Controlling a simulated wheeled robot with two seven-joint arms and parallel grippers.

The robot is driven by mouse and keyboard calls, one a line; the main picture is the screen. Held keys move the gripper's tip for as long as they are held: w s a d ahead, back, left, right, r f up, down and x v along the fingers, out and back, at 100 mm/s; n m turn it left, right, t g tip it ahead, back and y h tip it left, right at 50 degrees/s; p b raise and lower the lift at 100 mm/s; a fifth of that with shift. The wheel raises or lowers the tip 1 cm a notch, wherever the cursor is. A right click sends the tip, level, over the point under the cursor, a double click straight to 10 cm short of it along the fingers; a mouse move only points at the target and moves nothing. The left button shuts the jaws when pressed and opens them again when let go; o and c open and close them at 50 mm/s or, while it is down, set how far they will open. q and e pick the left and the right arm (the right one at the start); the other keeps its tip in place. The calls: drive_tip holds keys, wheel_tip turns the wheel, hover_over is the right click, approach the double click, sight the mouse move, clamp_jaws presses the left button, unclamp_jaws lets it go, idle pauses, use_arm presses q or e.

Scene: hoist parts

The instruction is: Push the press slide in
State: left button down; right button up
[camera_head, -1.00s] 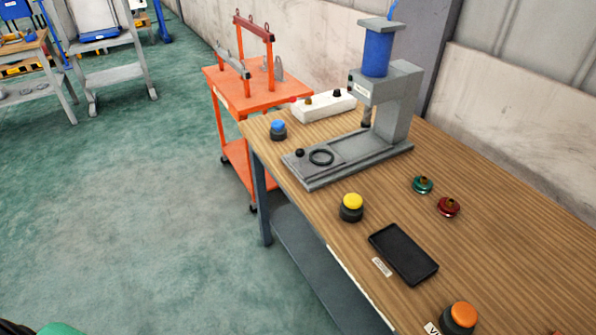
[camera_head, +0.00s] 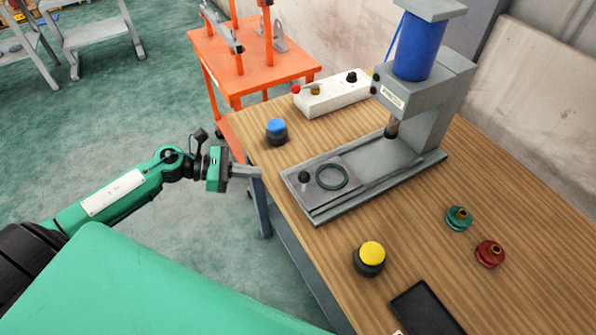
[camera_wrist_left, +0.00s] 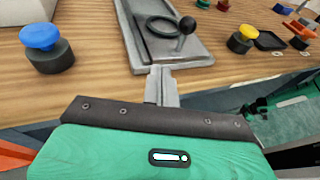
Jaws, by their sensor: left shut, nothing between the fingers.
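The press (camera_head: 425,95) is grey with a blue cylinder and stands on the wooden table. Its slide (camera_head: 320,186) is a flat plate at the near-left end of the base, out from under the ram, with a dark ring (camera_head: 332,177) and a black knob (camera_head: 304,177) on it. The slide also shows in the left wrist view (camera_wrist_left: 188,57), with the knob (camera_wrist_left: 187,25). My left gripper (camera_head: 257,172) is shut and empty, at the table's left edge, short of the slide's knob end. In the left wrist view its fingers (camera_wrist_left: 161,72) point toward the slide. My right gripper is not in view.
A blue button (camera_head: 276,131) and a yellow button (camera_head: 369,258) stand on either side of the press. A white control box (camera_head: 333,92), a green part (camera_head: 458,218), a red part (camera_head: 490,253) and a black tray (camera_head: 427,310) are on the table. An orange cart (camera_head: 250,67) stands behind.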

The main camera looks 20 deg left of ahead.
sight(298, 173)
use_arm(q)
drive_tip(key=x, duration=0.1)
drive_tip(key=p+x, duration=0.1)
drive_tip(key=x, duration=0.1)
drive_tip(key=p+x, duration=0.1)
drive_tip(key=x, duration=0.1)
drive_tip(key=shift+d+r, duration=0.2)
drive_tip(key=shift+r, duration=0.1)
drive_tip(key=p+x, duration=0.1)
drive_tip(key=x, duration=0.1)
drive_tip(key=p+x, duration=0.1)
drive_tip(key=x, duration=0.1)
drive_tip(key=p+x, duration=0.1)
drive_tip(key=x, duration=0.2)
drive_tip(key=shift+d+r, duration=0.15)
drive_tip(key=shift+r, duration=0.1)
drive_tip(key=shift+w+d+f+p, duration=0.1)
drive_tip(key=shift+w+d+p, duration=0.2)
drive_tip(key=shift+d+p, duration=0.15)
drive_tip(key=shift+w+d+f, duration=0.1)
drive_tip(key=shift+d, duration=0.1)
